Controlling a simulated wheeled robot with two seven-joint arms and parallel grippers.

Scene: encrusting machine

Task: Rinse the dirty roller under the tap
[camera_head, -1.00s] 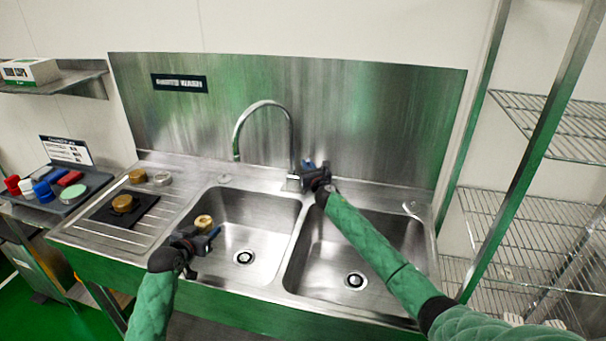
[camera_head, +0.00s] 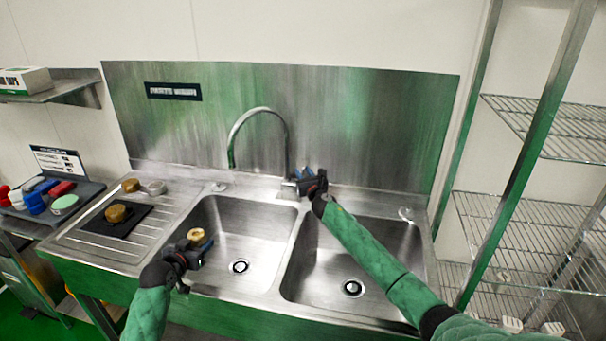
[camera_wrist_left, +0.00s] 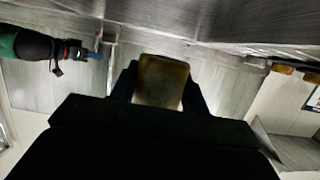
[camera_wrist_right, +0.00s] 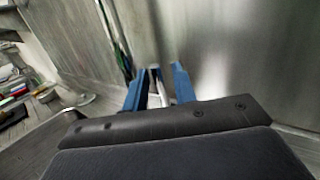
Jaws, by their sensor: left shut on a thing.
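The roller (camera_head: 195,234) is a brownish-gold piece held above the left part of the left basin (camera_head: 240,225). My left gripper (camera_head: 198,248) is shut on it, and the roller shows between the fingers in the left wrist view (camera_wrist_left: 161,80). The curved steel tap (camera_head: 262,111) stands behind the basins; its spout end is up and behind the roller, and I see no water running. My right gripper (camera_head: 308,178) is at the tap's base. In the right wrist view its blue fingers (camera_wrist_right: 159,88) are apart, with a pale metallic part between them; contact is unclear.
A ribbed drainboard (camera_head: 160,222) at the left bears a dark mat (camera_head: 133,222) with a brass piece, and two small round pieces behind it. A tray (camera_head: 85,194) of coloured items is further left. The right basin (camera_head: 350,262) is empty; a wire rack (camera_head: 510,225) stands at the right.

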